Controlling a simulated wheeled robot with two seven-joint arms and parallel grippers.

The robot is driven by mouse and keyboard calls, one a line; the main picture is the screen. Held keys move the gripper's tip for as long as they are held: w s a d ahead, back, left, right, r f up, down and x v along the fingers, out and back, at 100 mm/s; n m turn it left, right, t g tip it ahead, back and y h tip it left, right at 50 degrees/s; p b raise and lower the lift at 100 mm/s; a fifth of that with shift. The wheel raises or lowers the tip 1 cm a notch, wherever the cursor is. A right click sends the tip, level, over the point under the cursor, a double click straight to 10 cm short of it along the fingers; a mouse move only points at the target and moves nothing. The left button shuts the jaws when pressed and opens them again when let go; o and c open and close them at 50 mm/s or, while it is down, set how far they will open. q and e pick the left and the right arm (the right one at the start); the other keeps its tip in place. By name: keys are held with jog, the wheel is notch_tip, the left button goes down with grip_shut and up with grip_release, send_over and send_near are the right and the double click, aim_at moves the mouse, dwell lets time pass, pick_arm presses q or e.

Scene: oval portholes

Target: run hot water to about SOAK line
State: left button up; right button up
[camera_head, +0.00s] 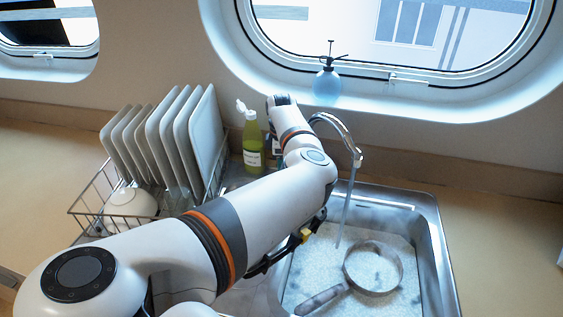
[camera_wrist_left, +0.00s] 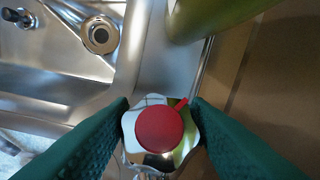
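Tap (camera_head: 345,135) curves over the steel sink (camera_head: 436,240), and a thin stream of water (camera_head: 347,205) falls from its spout. The sink holds pale, speckled water with a round pan (camera_head: 400,270) in it, its handle toward the lower left. I cannot make out a SOAK line. In the left wrist view, a metal knob with a red cap (camera_wrist_left: 160,128) sits between the green fingers of my left gripper (camera_wrist_left: 160,118), which touch it on both sides. In the head view my arm hides that gripper and the knob. My right gripper is not in view.
A green bottle (camera_head: 253,150) stands close to my left wrist. A rack of white plates (camera_head: 180,140) with a bowl (camera_head: 131,203) is at left. A blue spray bottle (camera_head: 326,87) stands on the porthole sill. The wrist view shows a drain (camera_wrist_left: 100,36).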

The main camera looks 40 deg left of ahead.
pick_arm(q)
jog(key=c, duration=0.5)
jog(key=shift+r+m+t+y+p, duration=0.15)
jog(key=shift+m+t+y+p, duration=0.4)
jog(key=shift+p, duration=0.6)
jog(key=shift+s+m+t+y+p, duration=0.1)
jog(key=shift+m+t+y+p, duration=0.25)
jog(key=shift+m+t+p, duration=0.55)
jog(key=shift+m+t+y+p, duration=0.4)
jog(key=shift+m+t+p, duration=0.6)
jog(key=shift+m, duration=0.25)
jog(key=shift+m+t, duration=0.85)
jog(key=shift+m, duration=0.05)
jog(key=o, duration=1)
jog(key=shift+c, duration=0.2)
